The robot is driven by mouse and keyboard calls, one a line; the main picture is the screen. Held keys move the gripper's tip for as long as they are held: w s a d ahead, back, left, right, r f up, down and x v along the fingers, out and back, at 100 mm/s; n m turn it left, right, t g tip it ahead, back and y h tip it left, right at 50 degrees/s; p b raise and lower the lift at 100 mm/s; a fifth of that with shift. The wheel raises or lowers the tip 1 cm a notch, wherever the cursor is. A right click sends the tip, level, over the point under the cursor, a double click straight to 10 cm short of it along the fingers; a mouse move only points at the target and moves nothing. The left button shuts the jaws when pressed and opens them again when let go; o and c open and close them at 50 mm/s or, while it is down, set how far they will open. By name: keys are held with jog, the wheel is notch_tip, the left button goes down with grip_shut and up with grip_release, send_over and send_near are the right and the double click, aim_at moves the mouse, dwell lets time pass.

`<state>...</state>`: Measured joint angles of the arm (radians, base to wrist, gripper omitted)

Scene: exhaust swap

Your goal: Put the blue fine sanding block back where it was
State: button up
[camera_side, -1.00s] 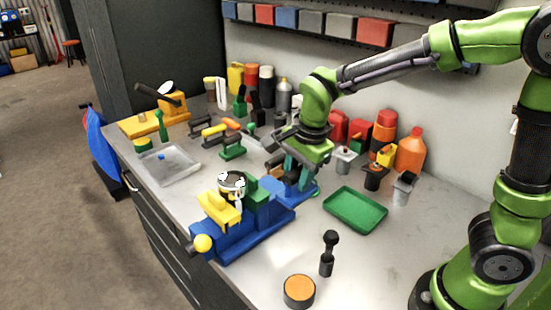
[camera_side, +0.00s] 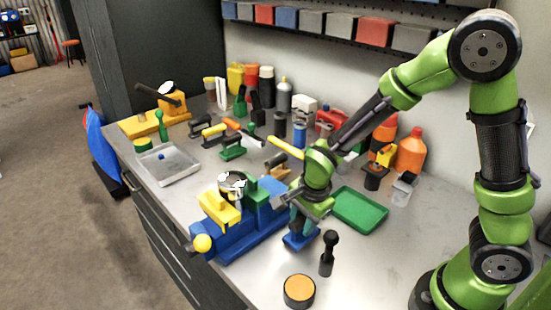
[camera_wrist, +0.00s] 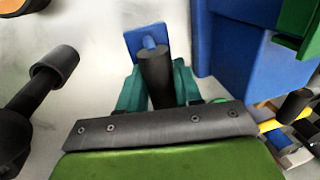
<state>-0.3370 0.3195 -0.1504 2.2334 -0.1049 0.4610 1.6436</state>
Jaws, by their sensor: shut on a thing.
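My gripper (camera_side: 303,219) has teal fingers shut on the dark handle of the blue sanding block (camera_side: 297,241). The block is just right of the blue vise (camera_side: 237,238), low over the bench; I cannot tell whether it touches. In the wrist view, the block's blue base (camera_wrist: 133,42) shows beyond the dark handle (camera_wrist: 156,72), which stands between the fingers of my gripper (camera_wrist: 158,90). The vise (camera_wrist: 240,55) is to the right there, apart from the block.
A black-handled tool (camera_side: 328,252) stands close right of the block, and it fills the left of the wrist view (camera_wrist: 38,95). A round orange-topped tin (camera_side: 299,290) is in front. A green tray (camera_side: 360,211) lies behind right. Bare bench (camera_side: 375,255) is at the right.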

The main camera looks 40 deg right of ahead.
aim_at(309, 238)
jog(key=shift+f, duration=0.15)
jog(key=o, duration=0.9)
jog(key=shift+s+d+r+n+t+y, duration=0.45)
jog(key=shift+s+r+n+t, duration=0.4)
jog(key=shift+s+r+n, duration=2)
jog(key=shift+s+d+r+n+t+y, duration=0.2)
jog(key=shift+s+d+r+n+t, duration=0.55)
jog(key=shift+r+n, duration=2.3)
jog(key=shift+s+d+r+n+t+y, duration=0.35)
jog(key=shift+s+r+n+t, duration=0.65)
jog(key=shift+s+r, duration=2.55)
jog(key=w+r, duration=0.2)
jog(key=shift+w+r, duration=0.25)
jog(key=shift+w, duration=0.1)
